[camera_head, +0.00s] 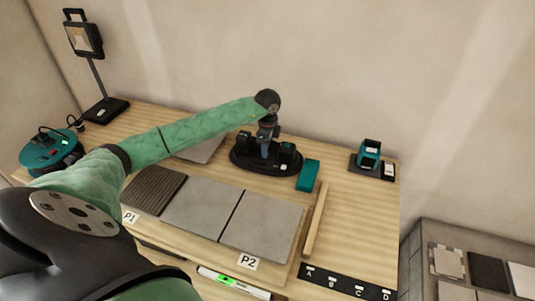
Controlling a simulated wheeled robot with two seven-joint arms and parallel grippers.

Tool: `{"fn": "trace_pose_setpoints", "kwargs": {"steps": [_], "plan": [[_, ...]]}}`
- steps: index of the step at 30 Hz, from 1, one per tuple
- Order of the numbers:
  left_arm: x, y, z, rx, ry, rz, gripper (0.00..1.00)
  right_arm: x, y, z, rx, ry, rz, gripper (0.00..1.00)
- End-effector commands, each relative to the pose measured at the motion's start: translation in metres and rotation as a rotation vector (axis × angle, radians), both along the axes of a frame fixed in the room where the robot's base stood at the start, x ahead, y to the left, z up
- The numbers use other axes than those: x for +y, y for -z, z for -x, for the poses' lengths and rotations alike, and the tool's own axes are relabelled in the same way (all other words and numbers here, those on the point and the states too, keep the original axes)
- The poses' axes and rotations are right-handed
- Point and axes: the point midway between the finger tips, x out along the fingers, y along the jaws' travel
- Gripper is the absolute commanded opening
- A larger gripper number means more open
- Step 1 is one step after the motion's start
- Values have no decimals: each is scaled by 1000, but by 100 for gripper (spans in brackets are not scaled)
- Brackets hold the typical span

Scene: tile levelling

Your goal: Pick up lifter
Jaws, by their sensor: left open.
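What looks like the lifter (287,155), a dark device with teal parts on a black oval base (250,167), stands at the back middle of the wooden bench. My left gripper (265,146) points down at its middle from above. Its jaws are open. The gripper and wrist hide part of the device, and I cannot tell whether the fingers touch it. My right gripper is not in view.
Grey tiles (205,205) and a dark ribbed tile (155,190) lie in front. A teal block (308,176) and wooden strip (316,218) lie to the right. A teal device (369,153) stands back right, a lamp (84,38) back left.

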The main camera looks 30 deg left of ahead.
Motion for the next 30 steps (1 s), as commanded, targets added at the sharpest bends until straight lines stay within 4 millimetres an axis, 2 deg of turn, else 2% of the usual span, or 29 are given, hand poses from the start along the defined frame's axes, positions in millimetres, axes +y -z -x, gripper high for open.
{"fn": "trace_pose_setpoints", "kwargs": {"steps": [30], "plan": [[0, 7, 0, 0, 0, 0, 47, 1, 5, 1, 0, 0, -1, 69]]}}
